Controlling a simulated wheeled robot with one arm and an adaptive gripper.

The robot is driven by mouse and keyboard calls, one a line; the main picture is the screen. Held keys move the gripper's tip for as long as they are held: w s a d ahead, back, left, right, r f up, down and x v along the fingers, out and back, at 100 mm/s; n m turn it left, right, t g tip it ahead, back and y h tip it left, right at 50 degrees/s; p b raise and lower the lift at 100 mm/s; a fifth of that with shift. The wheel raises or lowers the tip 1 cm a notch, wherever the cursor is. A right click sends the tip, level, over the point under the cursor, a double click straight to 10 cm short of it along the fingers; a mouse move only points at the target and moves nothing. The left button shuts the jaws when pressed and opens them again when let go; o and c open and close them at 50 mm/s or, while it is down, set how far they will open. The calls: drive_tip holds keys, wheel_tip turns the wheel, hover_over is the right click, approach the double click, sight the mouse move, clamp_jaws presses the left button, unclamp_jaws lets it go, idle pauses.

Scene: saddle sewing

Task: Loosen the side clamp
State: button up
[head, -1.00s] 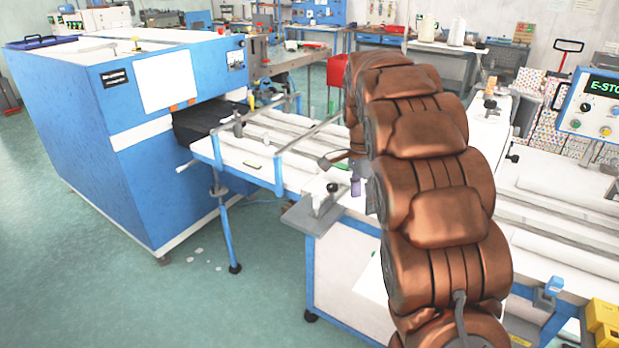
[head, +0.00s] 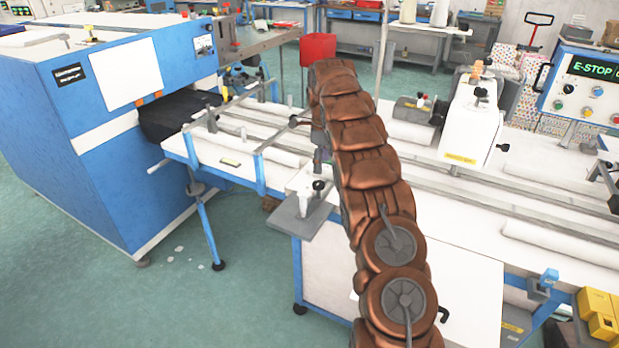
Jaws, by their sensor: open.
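A small clamp (head: 304,203) with a white body and a black knob stands on a grey plate (head: 287,220) at the near left corner of the white sewing table. It looks like the side clamp. My brown arm reaches up and over the table. My gripper (head: 319,157) shows only as a narrow dark strip at the arm's left edge, just above and behind the clamp's knob. It is open, and the arm hides most of it. I cannot tell whether it touches the clamp.
A blue machine (head: 120,150) with a black item in its opening stands at left. Rails and a metal frame (head: 262,150) cross the table's left part. A white machine head (head: 470,120) and an E-STOP panel (head: 585,85) stand at right.

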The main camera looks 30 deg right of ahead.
sight(318, 183)
drive_tip(key=shift+w+a+f, duration=0.2)
drive_tip(key=shift+a+f, duration=0.05)
drive_tip(key=shift+f, duration=0.45)
drive_tip(key=shift+f+p, duration=1.3)
drive_tip(key=shift+f, duration=1.95)
drive_tip(key=shift+c, duration=0.4)
drive_tip(key=shift+a, duration=0.1)
drive_tip(key=c, duration=1)
drive_tip(key=shift+a, duration=0.1)
drive_tip(key=shift+c, duration=0.3)
drive_tip(key=shift+f, duration=0.1)
drive_tip(key=shift+n+b, duration=0.3)
drive_tip(key=shift+b, duration=0.15)
